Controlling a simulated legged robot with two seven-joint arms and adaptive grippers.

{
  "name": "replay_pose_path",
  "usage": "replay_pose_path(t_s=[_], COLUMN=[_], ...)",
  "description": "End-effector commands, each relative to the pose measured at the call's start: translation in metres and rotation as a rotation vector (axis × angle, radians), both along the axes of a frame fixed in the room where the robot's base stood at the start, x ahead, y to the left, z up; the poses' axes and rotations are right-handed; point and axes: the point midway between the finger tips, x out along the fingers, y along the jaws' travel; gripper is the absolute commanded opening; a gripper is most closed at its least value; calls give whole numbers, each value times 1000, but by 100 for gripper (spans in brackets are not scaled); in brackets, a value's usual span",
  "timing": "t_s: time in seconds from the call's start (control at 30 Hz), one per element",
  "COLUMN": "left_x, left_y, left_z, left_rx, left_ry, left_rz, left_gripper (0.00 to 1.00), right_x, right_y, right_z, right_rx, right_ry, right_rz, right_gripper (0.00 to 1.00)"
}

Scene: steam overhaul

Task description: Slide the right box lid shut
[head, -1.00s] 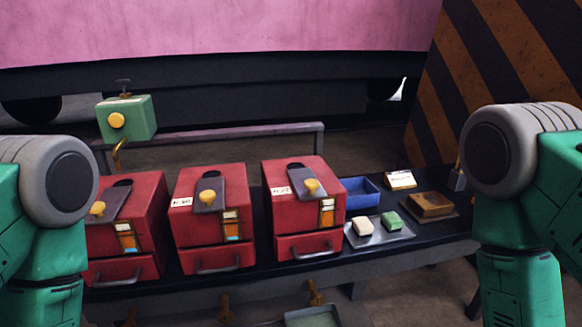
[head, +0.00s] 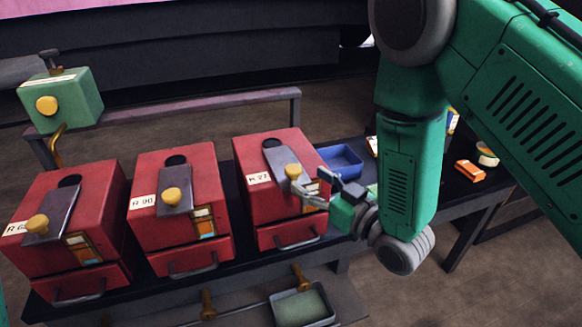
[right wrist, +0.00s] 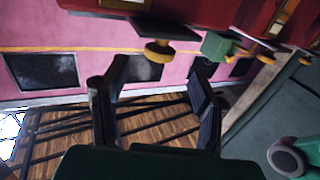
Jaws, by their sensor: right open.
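The right red box (head: 270,205) stands on the dark bench. Its grey sliding lid (head: 280,157) lies on the sloping top with a dark round opening showing at its upper end. The lid has a yellow knob (head: 293,171). My right gripper (head: 314,186) is open and empty, close to the knob on its lower right side. In the right wrist view a yellow knob (right wrist: 158,49) shows just beyond and between the spread fingers of my gripper (right wrist: 160,64); contact cannot be made out. My left gripper is out of view.
Two similar red boxes, the middle one (head: 180,215) and the left one (head: 65,230), stand to the left. A blue tray (head: 340,162) sits behind my right gripper. A green box (head: 62,98) with a yellow knob is at the back left. My right arm hides part of the bench.

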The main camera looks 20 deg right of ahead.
Motion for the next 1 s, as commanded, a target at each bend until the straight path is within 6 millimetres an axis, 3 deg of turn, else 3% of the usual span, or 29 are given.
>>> replay_pose_path(t_s=[0.1, 0.3, 0.73, 0.8, 0.9, 1.0], left_x=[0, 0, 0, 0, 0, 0], left_y=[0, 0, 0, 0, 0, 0], left_z=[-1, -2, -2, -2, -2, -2], left_rx=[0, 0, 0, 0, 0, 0], left_ry=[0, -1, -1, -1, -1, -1], left_rz=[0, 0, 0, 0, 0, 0], left_gripper=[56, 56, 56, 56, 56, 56], right_x=[22, 47, 55, 55, 55, 55], right_y=[10, 21, 25, 25, 25, 25], right_z=[1, 0, 0, 0, 0, 0], right_rx=[-1, 0, 0, 0, 0, 0], right_ry=[-4, -2, 1, 1, 1, 0], right_rz=[2, 1, -1, -1, -1, -1], right_gripper=[53, 53, 53, 28, 0, 0])
